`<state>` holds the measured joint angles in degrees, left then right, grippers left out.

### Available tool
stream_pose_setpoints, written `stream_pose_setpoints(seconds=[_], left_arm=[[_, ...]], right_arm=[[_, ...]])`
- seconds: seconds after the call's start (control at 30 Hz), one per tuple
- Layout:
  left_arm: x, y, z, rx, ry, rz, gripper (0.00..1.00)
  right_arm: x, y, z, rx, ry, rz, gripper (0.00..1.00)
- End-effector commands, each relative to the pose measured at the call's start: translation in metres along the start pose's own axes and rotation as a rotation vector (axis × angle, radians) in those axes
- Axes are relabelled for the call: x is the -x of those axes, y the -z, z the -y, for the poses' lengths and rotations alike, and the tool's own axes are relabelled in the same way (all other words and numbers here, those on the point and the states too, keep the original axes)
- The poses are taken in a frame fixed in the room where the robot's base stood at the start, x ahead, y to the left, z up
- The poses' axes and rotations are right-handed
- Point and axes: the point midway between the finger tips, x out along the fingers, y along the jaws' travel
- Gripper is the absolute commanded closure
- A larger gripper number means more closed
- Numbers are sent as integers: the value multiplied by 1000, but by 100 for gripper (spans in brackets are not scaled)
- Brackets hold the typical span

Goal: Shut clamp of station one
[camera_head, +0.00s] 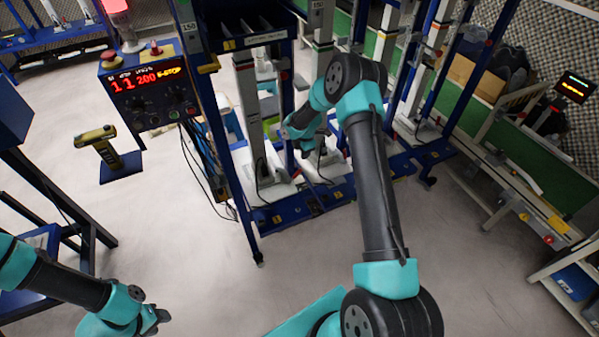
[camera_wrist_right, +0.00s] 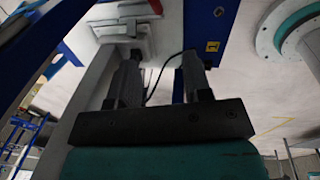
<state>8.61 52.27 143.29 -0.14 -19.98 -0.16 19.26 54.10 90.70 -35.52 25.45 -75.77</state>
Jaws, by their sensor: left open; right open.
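The station (camera_head: 275,205) is a blue frame with pale upright posts and white blocks at its base. In the right wrist view a pale clamp-like fitting with a red part (camera_wrist_right: 122,28) sits beyond my finger tips, at the upper left. My right gripper (camera_wrist_right: 162,62) is open, with nothing between its two fingers. In the head view my right gripper (camera_head: 296,138) reaches in among the posts, partly hidden by the arm. My left gripper (camera_head: 158,316) is away from the station, low at the left, over the floor.
A control box with red digits (camera_head: 150,85) stands left of the frame, with cables hanging below. A yellow hand-held device (camera_head: 97,137) sits on a stand. A green-topped conveyor (camera_head: 530,165) runs along the right. The floor in front is clear.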

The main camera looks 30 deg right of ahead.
Motion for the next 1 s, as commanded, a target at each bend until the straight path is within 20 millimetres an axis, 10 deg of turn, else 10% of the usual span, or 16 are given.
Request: stream_pose_setpoints(seconds=[0.57, 1.0], left_arm=[[0, 0, 0, 0, 0, 0, 57], [0, 0, 0, 0, 0, 0, 57]], right_arm=[[-2, -6, -8, 79, 1, 28, 55], [-65, -7, -8, 78, 3, 27, 55]])
